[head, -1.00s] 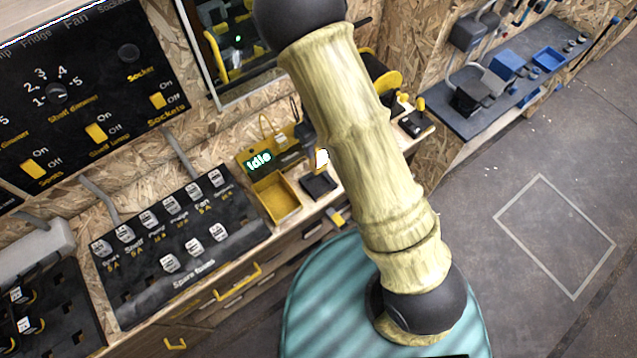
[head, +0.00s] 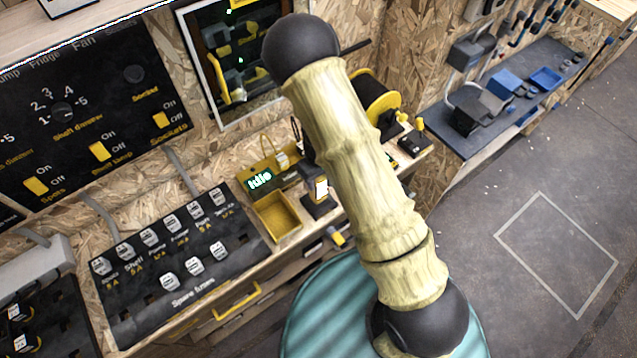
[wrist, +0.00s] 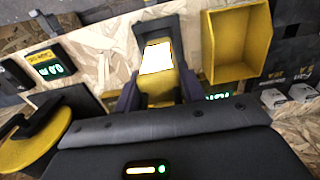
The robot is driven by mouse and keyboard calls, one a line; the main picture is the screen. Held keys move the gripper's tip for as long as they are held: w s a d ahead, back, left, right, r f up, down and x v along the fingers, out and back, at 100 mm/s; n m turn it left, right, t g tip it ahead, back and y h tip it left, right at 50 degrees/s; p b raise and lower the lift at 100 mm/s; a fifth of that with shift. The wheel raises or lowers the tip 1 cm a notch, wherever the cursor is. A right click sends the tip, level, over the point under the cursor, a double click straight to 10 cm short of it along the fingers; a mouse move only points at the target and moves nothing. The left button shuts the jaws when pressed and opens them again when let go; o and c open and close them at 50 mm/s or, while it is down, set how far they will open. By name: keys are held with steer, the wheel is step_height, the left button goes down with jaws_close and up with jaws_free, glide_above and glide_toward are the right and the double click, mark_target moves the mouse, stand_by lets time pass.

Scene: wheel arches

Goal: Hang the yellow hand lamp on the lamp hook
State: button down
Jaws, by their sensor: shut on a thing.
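The yellow hand lamp (wrist: 158,92) is between the two dark fingers of my gripper (wrist: 160,88) in the wrist view. My gripper is shut on it. The lamp has a bright white face (wrist: 157,58) in a dark frame. In the head view the white face of the lamp (head: 321,187) shows small, just above a black base on the bench, right of the yellow bin. I cannot tell whether the lamp touches that base. My arm hides part of the bench there. I cannot make out the lamp hook in either view.
A yellow open bin (head: 277,217) and a green "Idle" display (head: 260,180) stand left of the lamp. A black fuse panel (head: 180,245) lies further left. A yellow reel (head: 378,95) is behind my arm. The floor at right is clear.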

steer(key=shift+f, duration=1.55)
steer(key=shift+f, duration=0.3)
steer(key=c, duration=0.9)
jaws_free()
steer(key=shift+r, duration=0.1)
steer(key=shift+o, duration=0.2)
step_height(320, 180, up, 17)
steer(key=shift+a+r+b, duration=0.15)
steer(key=shift+r+b, duration=0.05)
steer(key=shift+b, duration=0.7)
